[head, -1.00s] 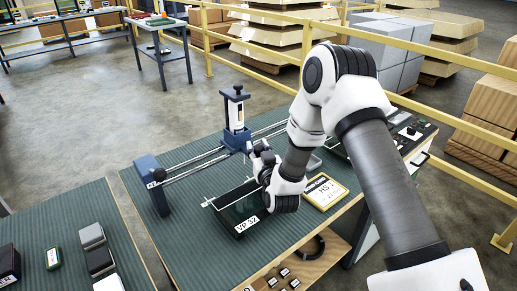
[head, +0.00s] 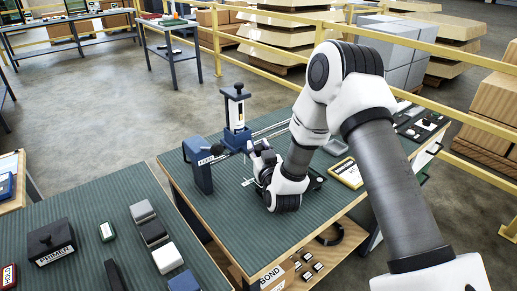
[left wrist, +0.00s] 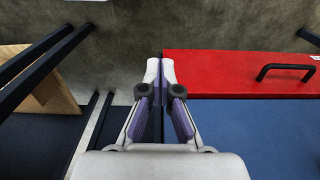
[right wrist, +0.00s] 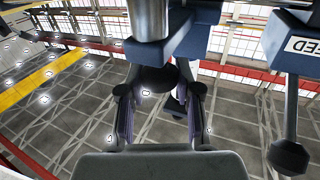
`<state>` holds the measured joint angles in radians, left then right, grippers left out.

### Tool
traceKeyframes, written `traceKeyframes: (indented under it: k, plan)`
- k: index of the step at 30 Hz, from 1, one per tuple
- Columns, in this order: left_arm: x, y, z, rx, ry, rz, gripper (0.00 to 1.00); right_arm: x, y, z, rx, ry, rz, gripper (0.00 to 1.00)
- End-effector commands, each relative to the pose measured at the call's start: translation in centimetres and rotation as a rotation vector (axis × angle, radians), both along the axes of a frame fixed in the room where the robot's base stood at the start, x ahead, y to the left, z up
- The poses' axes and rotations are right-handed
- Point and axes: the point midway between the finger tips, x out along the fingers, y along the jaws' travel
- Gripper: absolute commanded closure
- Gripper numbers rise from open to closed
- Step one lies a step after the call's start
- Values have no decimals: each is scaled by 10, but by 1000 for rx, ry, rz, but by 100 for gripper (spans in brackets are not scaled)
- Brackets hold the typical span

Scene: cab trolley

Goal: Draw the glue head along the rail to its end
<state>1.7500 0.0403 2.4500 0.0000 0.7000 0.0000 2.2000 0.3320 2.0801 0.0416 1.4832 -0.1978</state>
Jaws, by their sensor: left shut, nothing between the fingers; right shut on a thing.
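The glue head (head: 237,138) is a blue carriage with an upright white-labelled syringe and a black top. It sits on the twin-rod rail (head: 268,131), close to the blue left end block (head: 198,172). My right gripper (head: 257,155) is at the near side of the glue head. In the right wrist view it is shut on a dark round knob (right wrist: 153,79) under the glue head's blue body (right wrist: 190,38). The labelled end block (right wrist: 296,45) shows close by at right. My left gripper (left wrist: 160,72) is shut and empty, seen only in the left wrist view.
A yellow-edged card (head: 346,172) lies right of my right gripper. A dark panel (head: 318,181) is mostly hidden behind my arm. A nearer table (head: 95,213) at left holds several small blocks. Yellow railing (head: 400,95) stands behind.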

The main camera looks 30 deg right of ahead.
Motion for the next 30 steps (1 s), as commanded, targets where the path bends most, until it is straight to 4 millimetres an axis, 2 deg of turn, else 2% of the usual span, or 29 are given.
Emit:
traceKeyframes:
  k: [15,16,18,26,30]
  plan:
    - [0,0,0,0,0,0,100,1,0,2,0,-5,0,100]
    - [0,0,0,0,0,0,100,1,0,2,0,-5,0,60]
    - [0,0,0,0,0,0,100,1,0,2,0,-5,0,40]
    - [0,0,0,0,0,0,100,0,0,1,0,-3,0,40]
    - [0,0,0,0,0,0,100,-8,3,0,1,0,0,40]
